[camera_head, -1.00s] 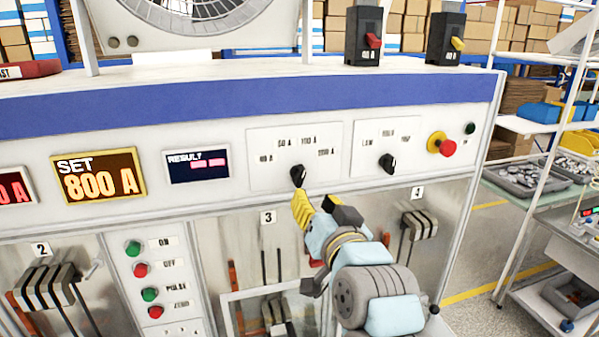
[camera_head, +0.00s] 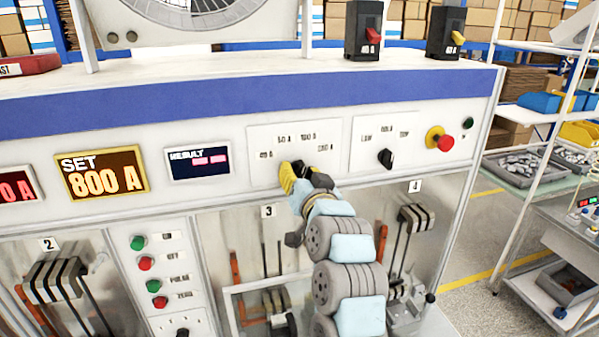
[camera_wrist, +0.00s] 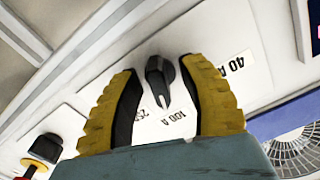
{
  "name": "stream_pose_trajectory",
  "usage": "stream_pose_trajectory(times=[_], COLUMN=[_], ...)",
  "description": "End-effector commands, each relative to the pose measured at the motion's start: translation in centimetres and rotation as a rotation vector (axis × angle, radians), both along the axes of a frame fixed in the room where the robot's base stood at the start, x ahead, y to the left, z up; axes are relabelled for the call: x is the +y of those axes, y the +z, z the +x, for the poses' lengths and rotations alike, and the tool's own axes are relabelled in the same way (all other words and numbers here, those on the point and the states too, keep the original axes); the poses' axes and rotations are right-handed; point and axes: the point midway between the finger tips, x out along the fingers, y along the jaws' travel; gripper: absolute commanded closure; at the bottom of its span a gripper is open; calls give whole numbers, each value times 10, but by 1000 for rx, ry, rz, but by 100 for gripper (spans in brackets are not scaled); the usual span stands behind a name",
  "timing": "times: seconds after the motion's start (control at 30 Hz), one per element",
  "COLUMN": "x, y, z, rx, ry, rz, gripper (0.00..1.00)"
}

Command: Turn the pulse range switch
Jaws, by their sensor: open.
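A black rotary switch (camera_wrist: 157,77) sits on a white plate with ampere labels, among them 40 A and 100 A. In the head view its knob (camera_head: 298,168) is largely hidden by my gripper (camera_head: 300,173). In the wrist view my gripper (camera_wrist: 163,72) is open, with one yellow-backed finger on each side of the knob. A gap shows between the knob and each finger. The knob's narrow end points toward the labels between 100 A and the one beside it. A second black rotary switch (camera_head: 386,158), with a LOW label, is on the plate to the right.
A red stop button (camera_head: 446,143) on a yellow base is farther right. The SET display (camera_head: 101,176) reads 800 A and a RESULT display (camera_head: 198,163) stands beside it. Green and red buttons (camera_head: 145,264) and black-handled levers (camera_head: 416,217) are below the panel.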

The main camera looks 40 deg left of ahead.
Motion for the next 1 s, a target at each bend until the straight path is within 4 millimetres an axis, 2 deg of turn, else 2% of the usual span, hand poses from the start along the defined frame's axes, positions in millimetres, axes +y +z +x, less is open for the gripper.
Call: stream_pose_trajectory(times=[0.1, 0.13, 0.27, 0.73, 1.0], x=[0, 0, 0, 0, 0], y=[0, 0, 0, -3, -7], z=[0, 0, 0, 0, 0], rx=[0, 0, 0, -10, -93], ry=[0, 0, 0, 1, 0], rz=[0, 0, 0, -8, -59], gripper=[59, 64, 100, 100, 100])
